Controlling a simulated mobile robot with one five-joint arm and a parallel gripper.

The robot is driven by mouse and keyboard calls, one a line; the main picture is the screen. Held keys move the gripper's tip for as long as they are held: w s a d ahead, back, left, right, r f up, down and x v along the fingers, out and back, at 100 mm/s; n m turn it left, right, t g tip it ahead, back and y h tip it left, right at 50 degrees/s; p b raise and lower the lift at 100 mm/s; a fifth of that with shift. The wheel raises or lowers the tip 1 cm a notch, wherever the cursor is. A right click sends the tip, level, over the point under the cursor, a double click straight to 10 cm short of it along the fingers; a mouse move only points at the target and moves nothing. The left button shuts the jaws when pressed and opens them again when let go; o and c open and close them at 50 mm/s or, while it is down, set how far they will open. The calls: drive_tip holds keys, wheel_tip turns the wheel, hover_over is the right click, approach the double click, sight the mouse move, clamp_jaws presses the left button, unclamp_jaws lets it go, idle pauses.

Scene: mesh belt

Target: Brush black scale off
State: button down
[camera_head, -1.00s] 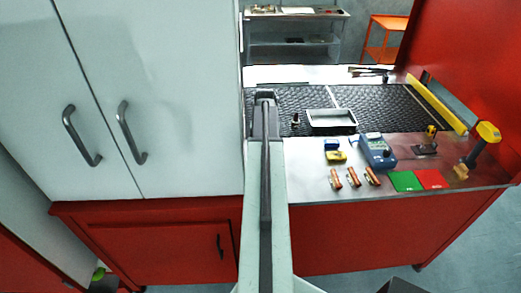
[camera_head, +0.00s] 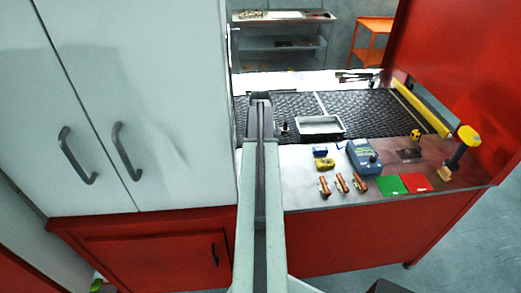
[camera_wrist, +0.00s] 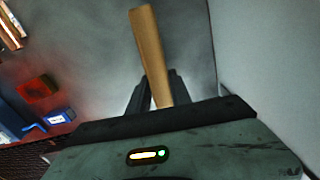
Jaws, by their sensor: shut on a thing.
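My gripper (camera_wrist: 155,95) is shut on a wooden handle (camera_wrist: 149,45) in the wrist view. The handle sticks up between the two dark fingers, tilted slightly left. The handle's other end is hidden, so I cannot see bristles. In the head view my arm reaches over the bench towards the dark mesh belt (camera_head: 365,108), and its end hides the gripper. Three copper-coloured pieces, one of them (camera_head: 341,183), lie in a row on the bench front. Black scale is too small to make out. Some of these pieces show at the wrist view's upper left (camera_wrist: 12,28).
A grey tray (camera_head: 320,133) and a small dark upright object (camera_head: 284,127) stand by the belt. A blue meter (camera_head: 362,155), green mat (camera_head: 390,186), red mat (camera_head: 415,183) and yellow-headed tool (camera_head: 463,146) are to the right. A tall white cabinet (camera_head: 130,80) blocks the left.

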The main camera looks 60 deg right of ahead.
drive_tip(key=shift+r, duration=0.5)
wheel_tip(320, 180, up, 3)
drive_tip(key=p, duration=0.3)
drive_tip(key=shift+r, duration=0.15)
drive_tip(key=shift+f, duration=0.25)
